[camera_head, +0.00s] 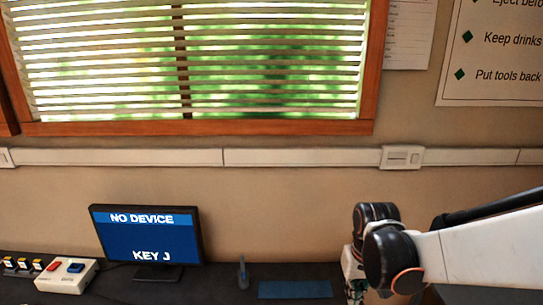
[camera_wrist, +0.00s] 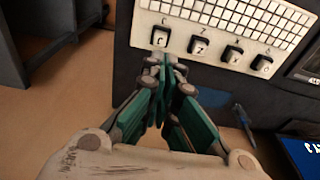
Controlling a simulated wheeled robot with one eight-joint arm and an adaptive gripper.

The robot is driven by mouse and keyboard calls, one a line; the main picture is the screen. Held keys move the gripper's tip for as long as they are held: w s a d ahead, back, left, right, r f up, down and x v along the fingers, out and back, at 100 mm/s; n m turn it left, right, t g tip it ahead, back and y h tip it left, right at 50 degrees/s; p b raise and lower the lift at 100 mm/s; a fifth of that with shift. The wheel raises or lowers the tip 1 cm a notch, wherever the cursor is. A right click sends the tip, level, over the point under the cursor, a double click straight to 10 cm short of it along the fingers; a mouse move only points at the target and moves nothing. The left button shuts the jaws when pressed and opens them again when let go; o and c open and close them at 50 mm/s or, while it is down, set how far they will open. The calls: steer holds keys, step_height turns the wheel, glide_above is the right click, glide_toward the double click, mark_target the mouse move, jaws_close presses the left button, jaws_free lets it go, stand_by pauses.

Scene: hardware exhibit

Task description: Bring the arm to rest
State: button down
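My gripper (camera_wrist: 167,75) shows in the wrist view with its green-padded fingers drawn together at the tips. Nothing shows held between them. In the head view my arm comes in from the right and bends down at the wrist; the fingertips are out of sight there.
A monitor (camera_head: 147,236) reads "NO DEVICE" and "KEY J". A white box (camera_head: 67,275) with red and blue buttons stands left of it. A blue mat (camera_head: 295,289) lies on the dark bench, with a small upright blue-grey item (camera_head: 242,273) beside it.

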steer(key=s+r+t, duration=0.5)
steer(key=s+r, duration=0.7)
steer(key=s, duration=0.1)
steer(key=shift+t, duration=0.4)
stand_by(1.1)
